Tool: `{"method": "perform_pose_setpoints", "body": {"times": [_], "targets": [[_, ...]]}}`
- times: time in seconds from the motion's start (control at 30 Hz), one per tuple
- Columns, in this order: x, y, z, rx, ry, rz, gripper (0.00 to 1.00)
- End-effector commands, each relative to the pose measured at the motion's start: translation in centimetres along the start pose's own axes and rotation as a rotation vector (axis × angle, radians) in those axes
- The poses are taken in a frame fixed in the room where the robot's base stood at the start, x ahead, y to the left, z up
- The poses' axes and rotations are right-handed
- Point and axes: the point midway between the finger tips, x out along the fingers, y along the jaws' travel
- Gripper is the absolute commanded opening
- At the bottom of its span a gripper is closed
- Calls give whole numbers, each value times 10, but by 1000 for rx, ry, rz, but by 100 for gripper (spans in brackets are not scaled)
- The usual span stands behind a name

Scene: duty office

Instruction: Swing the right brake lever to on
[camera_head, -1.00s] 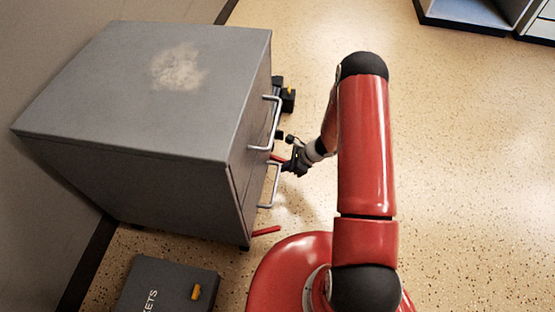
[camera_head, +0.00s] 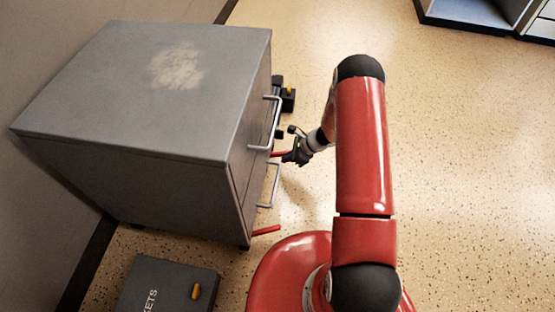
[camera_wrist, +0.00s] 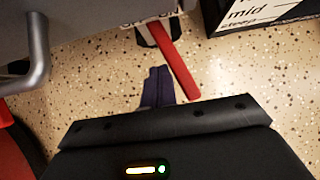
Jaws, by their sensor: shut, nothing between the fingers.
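The grey cabinet (camera_head: 140,100) stands at left, its front facing my arm. A red lever (camera_head: 279,154) juts out low from its far front corner; I take it as the right brake lever. In the wrist view this lever (camera_wrist: 178,65) sticks out from a dark mount with a partly hidden white label (camera_wrist: 150,22). My gripper (camera_head: 290,156) is at the lever's outer end; its shut fingers (camera_wrist: 158,86) show just left of the lever, with nothing held. Contact cannot be told. A second red lever (camera_head: 265,231) shows at the near corner.
Two metal handles (camera_head: 274,185) project from the cabinet front near my gripper. A dark box with a yellow part (camera_head: 288,100) stands beyond the lever. Another dark box (camera_head: 165,288) lies at bottom left. The floor (camera_head: 450,150) at right is clear.

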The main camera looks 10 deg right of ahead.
Motion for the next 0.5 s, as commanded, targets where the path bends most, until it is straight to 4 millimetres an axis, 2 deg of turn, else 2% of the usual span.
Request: {"method": "perform_pose_setpoints", "body": {"times": [0.5], "targets": [[-8,4,-10,1,0,-2,0]]}}
